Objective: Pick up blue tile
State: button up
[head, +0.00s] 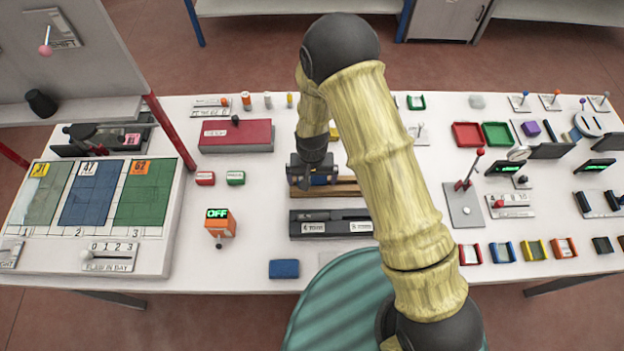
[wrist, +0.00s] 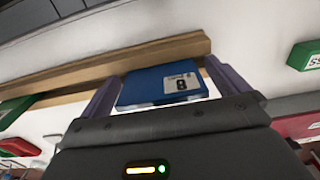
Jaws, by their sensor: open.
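A blue tile (wrist: 155,86) with a white label carrying a dark mark lies between the two fingers of my gripper (wrist: 163,84) in the wrist view. One finger is on each side of it, and the fingers are open. The tile is at the wooden rail (wrist: 100,66). In the head view my gripper (head: 312,182) is low over the rail (head: 345,187), and a bit of the blue tile (head: 322,180) shows below it. My arm and gripper hide most of that tile. I cannot tell whether the fingers touch it.
Another blue block (head: 284,268) lies at the table's front edge. A dark slotted unit (head: 330,223) stands in front of the rail, and a red box (head: 235,135) behind and left. An orange box (head: 220,226) reading OFF stands left. Several small coloured trays line the right.

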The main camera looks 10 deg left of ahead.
jog(key=c, duration=1.4)
notch_tip(320, 180, up, 10)
jog(key=b, duration=0.2)
jog(key=shift+b, duration=0.4)
